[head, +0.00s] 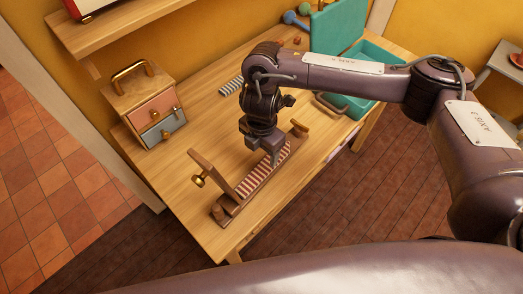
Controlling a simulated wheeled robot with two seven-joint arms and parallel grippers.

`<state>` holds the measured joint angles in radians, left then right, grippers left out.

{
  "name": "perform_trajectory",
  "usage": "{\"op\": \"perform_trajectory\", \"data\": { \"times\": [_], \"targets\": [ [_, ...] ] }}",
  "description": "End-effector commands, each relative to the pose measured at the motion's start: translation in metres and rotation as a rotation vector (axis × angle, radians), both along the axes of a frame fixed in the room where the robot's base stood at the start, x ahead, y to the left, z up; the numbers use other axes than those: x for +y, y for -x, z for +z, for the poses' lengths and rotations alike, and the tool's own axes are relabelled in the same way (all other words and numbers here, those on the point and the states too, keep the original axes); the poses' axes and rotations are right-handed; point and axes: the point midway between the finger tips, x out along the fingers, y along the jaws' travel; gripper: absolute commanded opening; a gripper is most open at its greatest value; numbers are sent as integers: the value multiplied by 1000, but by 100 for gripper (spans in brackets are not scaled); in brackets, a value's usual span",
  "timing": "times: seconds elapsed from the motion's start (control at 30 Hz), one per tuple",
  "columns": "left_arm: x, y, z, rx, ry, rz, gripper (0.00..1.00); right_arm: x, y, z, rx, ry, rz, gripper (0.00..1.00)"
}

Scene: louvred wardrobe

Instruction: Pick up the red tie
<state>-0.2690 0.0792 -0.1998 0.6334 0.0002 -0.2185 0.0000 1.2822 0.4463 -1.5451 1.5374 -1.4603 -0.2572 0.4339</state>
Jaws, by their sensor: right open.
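A red-and-white striped tie (251,184) lies lengthwise in a long, narrow wooden press (221,211) near the front of the wooden table. My right gripper (277,159) points down over the far half of the tie and hides part of it. Its jaws are open, and I cannot tell whether the fingertips touch the tie. My left gripper is not in view.
A small drawer box (151,106) stands at the left on the table (197,188). A grey striped piece (231,86) lies behind. An open teal case (372,52) is at the back right.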

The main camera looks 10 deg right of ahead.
Motion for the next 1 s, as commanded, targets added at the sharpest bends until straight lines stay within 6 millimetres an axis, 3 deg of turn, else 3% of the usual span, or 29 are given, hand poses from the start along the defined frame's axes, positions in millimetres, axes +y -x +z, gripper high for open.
{"op": "perform_trajectory", "data": {
  "times": [0.07,0.3,0.4,0.6,0.73,0.87,1.0],
  "targets": [
    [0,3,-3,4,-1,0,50,1,2,-8,5,-1,2,66],
    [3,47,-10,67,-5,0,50,0,3,-34,5,-2,-1,66],
    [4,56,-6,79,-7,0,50,-1,5,-45,6,1,-1,66],
    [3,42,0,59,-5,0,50,-1,5,-72,3,1,0,66],
    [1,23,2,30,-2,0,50,-2,4,-77,1,0,1,66],
    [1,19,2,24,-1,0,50,-1,4,-77,1,-1,1,66],
    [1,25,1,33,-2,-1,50,-1,4,-77,1,-1,1,52]
  ]
}}
